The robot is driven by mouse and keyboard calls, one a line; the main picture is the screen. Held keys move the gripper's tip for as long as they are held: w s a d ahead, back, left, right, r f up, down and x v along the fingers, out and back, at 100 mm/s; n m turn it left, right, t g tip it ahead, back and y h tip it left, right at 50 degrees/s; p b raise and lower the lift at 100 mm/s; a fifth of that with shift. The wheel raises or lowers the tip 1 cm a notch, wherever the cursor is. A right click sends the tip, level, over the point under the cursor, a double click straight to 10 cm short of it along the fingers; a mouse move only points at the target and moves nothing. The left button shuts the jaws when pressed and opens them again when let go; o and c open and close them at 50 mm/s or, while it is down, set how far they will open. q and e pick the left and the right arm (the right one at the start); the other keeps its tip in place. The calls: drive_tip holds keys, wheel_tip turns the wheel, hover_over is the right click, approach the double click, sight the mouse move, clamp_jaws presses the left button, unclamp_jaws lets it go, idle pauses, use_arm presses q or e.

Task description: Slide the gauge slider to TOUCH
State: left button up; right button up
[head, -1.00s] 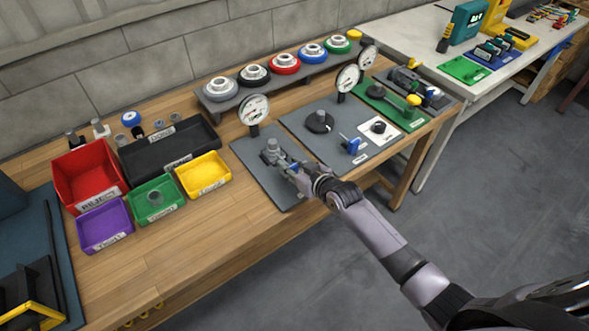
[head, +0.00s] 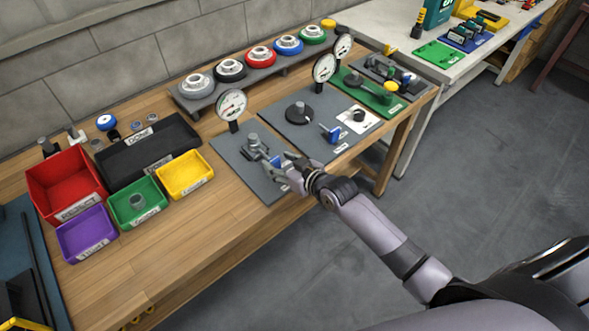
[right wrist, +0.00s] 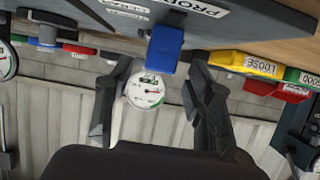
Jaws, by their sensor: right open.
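The gauge fixture stands on the grey plate (head: 236,166), with a round white dial gauge (head: 232,103) behind it. A blue slider block (head: 276,161) sits toward the front of the fixture. My right gripper (head: 286,172) is at the plate's front right, close to the block. In the right wrist view, which is upside down, the blue block (right wrist: 165,48) shows just beyond and between the open fingers (right wrist: 158,75), with no clear contact. The dial (right wrist: 146,91) shows behind it. The slider's scale marks are too small to read. My left gripper is not in view.
A second plate (head: 290,125) with a black puck and another blue block lies right of the fixture. Red (head: 68,184), purple, green and yellow bins and a black tray (head: 140,152) stand left. Bare wood (head: 165,240) lies in front of the bins.

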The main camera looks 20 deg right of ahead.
drive_tip(key=v, duration=0.8)
drive_tip(key=shift+s, duration=0.15)
drive_tip(key=s+d+f+m+g+h, duration=0.15)
drive_tip(key=s+g, duration=0.35)
drive_tip(key=s, duration=0.8)
drive_tip(key=s+f+m+g+h, duration=0.1)
drive_tip(key=s+f+g+h, duration=0.2)
drive_tip(key=s, duration=1)
wheel_tip(320, 180, down, 27)
drive_tip(key=s+g, duration=0.2)
drive_tip(key=g, duration=0.1)
drive_tip(key=s+d+f, duration=0.2)
drive_tip(key=s+f, duration=1.3)
drive_tip(key=s, duration=0.1)
drive_tip(key=shift+d+n+g, duration=0.25)
drive_tip(key=shift+n+g, duration=0.15)
drive_tip(key=shift+n, duration=0.05)
